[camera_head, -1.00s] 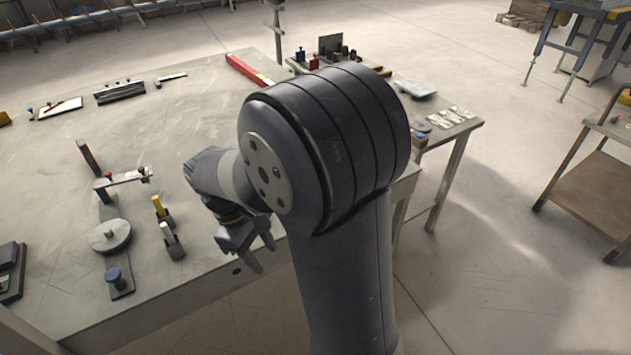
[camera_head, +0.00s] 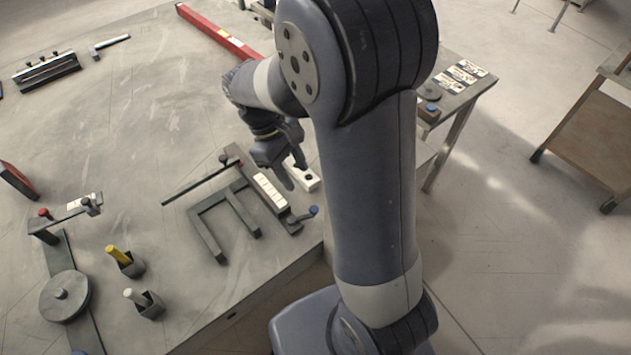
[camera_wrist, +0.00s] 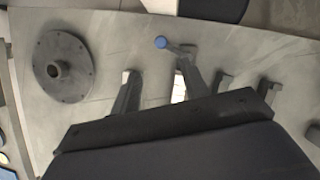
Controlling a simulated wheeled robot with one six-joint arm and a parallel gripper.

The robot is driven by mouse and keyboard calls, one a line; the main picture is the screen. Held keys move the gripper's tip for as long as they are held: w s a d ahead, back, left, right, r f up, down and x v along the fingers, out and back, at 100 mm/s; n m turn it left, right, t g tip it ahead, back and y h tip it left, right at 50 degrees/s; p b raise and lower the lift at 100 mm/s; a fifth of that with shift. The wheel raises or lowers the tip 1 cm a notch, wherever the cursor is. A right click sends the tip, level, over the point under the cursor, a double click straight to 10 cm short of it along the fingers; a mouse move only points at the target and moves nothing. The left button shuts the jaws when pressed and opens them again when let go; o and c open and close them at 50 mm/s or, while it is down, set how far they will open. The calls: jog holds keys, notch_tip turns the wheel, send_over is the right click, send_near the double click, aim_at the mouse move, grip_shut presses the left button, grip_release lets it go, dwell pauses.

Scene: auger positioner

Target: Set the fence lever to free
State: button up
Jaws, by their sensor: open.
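A dark fixture (camera_head: 205,232) with parallel bars lies near the front edge of the bench in the head view. My gripper (camera_head: 295,176) is open and empty above the right side of the fixture. In the wrist view, my gripper (camera_wrist: 158,78) shows its two fingers apart, not touching the lever.
A white strip (camera_head: 270,190) lies on the fixture. A round disc (camera_head: 65,296), a yellow-handled holder (camera_head: 118,255) and a white-handled holder (camera_head: 137,298) stand to the left. A red beam (camera_head: 215,30) lies behind. A dark flanged disc (camera_wrist: 63,66) shows in the wrist view.

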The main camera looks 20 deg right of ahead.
aim_at(313, 208)
jog(key=x, duration=1)
jog(key=shift+s+f, duration=0.15)
jog(key=shift+f, duration=0.1)
grip_shut()
